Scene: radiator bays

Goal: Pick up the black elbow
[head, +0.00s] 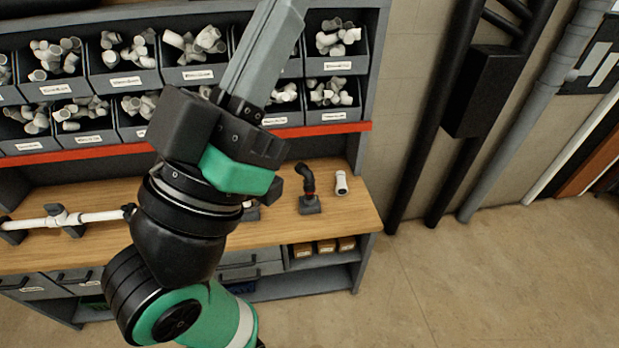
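The black elbow (306,178) stands in a small grey holder (310,205) on the wooden bench top, toward its right end. A reddish ring shows low on the elbow. One arm of mine comes up from the lower left, which I take as my left. Its gripper (270,45) points up and to the right, in front of the bins and away from the elbow. Its long grey fingers run to the top edge of the picture, and I cannot tell whether they are apart. My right gripper is not in view.
A white fitting (341,183) stands just right of the elbow. A white pipe (98,216) lies in grey holders at the left. Bins of white fittings (335,45) fill the shelves above a red shelf edge (320,130). Black wall pipes (425,150) run right of the bench.

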